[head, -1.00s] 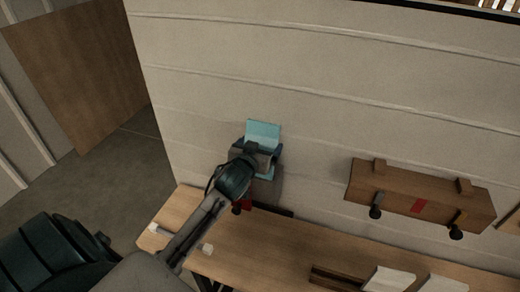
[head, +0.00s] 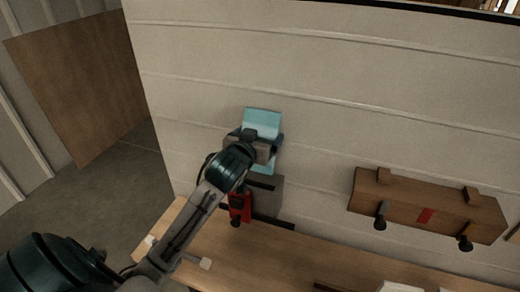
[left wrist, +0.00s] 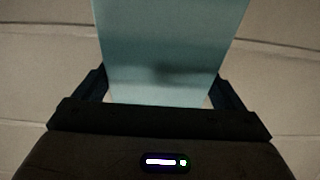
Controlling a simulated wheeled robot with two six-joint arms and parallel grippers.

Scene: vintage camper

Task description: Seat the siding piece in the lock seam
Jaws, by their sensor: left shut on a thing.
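The siding piece (head: 262,122) is a light blue-teal panel held up against the cream siding wall (head: 330,100). My left gripper (head: 263,142) is shut on it, and part of the piece shows above and below the jaws. In the left wrist view the siding piece (left wrist: 172,60) rises between the two dark fingers (left wrist: 165,98), in front of the wall. The wall has several horizontal seams. My gripper hides part of the piece, and I cannot tell whether its edge is in a seam. My right gripper is not in view.
A wooden box-like fixture (head: 425,207) with dark knobs and a red mark is at the wall on the right. A wooden bench (head: 290,262) runs below. A red tool (head: 240,206) and a grey plate (head: 266,193) are under my left gripper. A brown board (head: 80,85) leans at left.

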